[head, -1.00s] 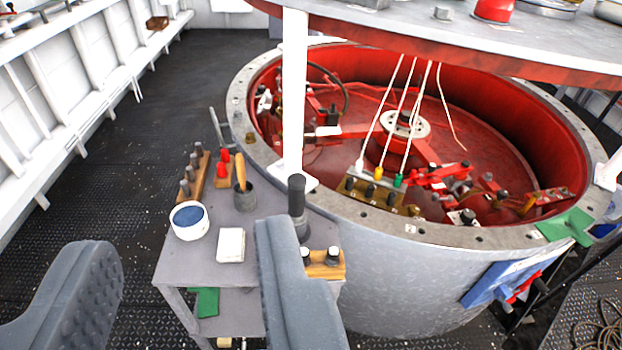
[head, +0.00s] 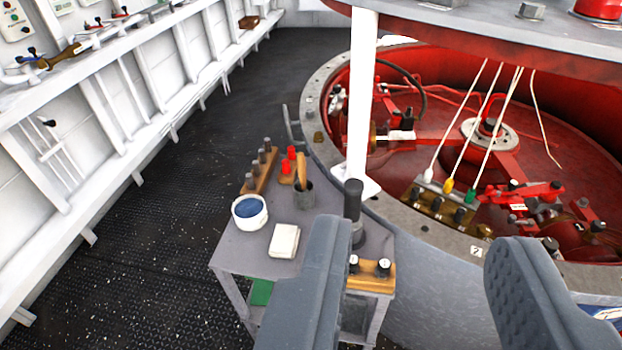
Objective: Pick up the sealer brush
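What looks like the sealer brush shows as a tan wooden handle (head: 303,174) standing tilted in a small dark grey pot (head: 304,197). Its lower end is hidden inside the pot. The pot stands on a grey side table (head: 255,252) beside the large round drum. My gripper (head: 425,240) is open and empty, its two grey padded fingers spread wide in the lower middle and right. The left finger covers part of the table's front. The brush is beyond and left of both fingers, apart from them.
Around the pot are a white tub (head: 249,212) with blue contents, a pale block (head: 284,241), a wooden rack of dark pegs (head: 261,169), red-capped pieces (head: 289,163) and a dark upright cylinder (head: 353,200). A white post (head: 361,95) rises behind. Dark floor (head: 150,230) is clear at left.

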